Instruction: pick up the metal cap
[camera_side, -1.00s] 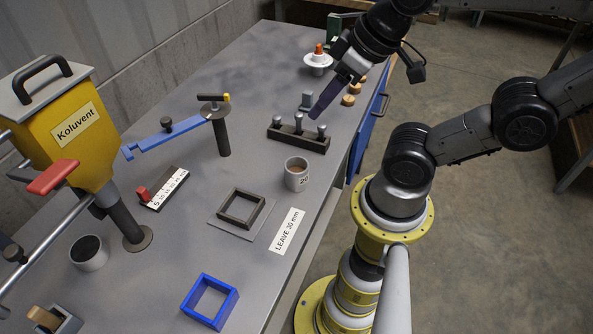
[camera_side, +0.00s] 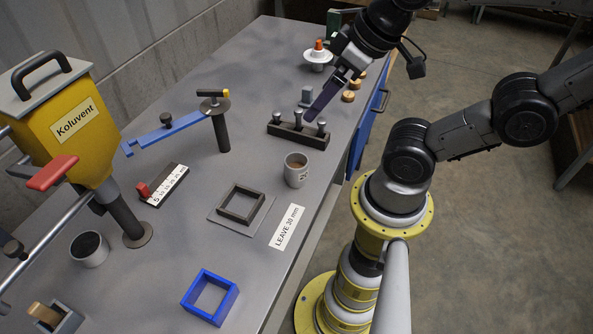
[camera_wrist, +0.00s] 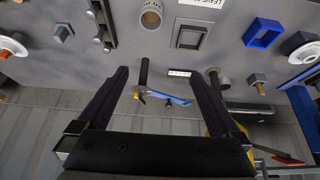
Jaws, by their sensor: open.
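Several upright grey metal pieces with rounded tops, which look like the metal caps (camera_side: 276,117), stand in a dark rack (camera_side: 296,139) near the table's right edge. In the wrist view, the rack (camera_wrist: 106,24) is at the upper left. My gripper (camera_side: 311,116) is open and empty, its long dark fingers slanting down. In the side view its tips overlap the area just behind the rack, between the middle and right pieces; I cannot tell their height. In the wrist view my gripper (camera_wrist: 158,73) has its fingers wide apart, with nothing between them held.
A grey cup (camera_side: 296,171) stands in front of the rack. A small grey block (camera_side: 305,97), wooden discs (camera_side: 348,96) and a white insulator disc (camera_side: 318,58) are behind it. A blue arm on a post (camera_side: 222,133) stands left. The table between is clear.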

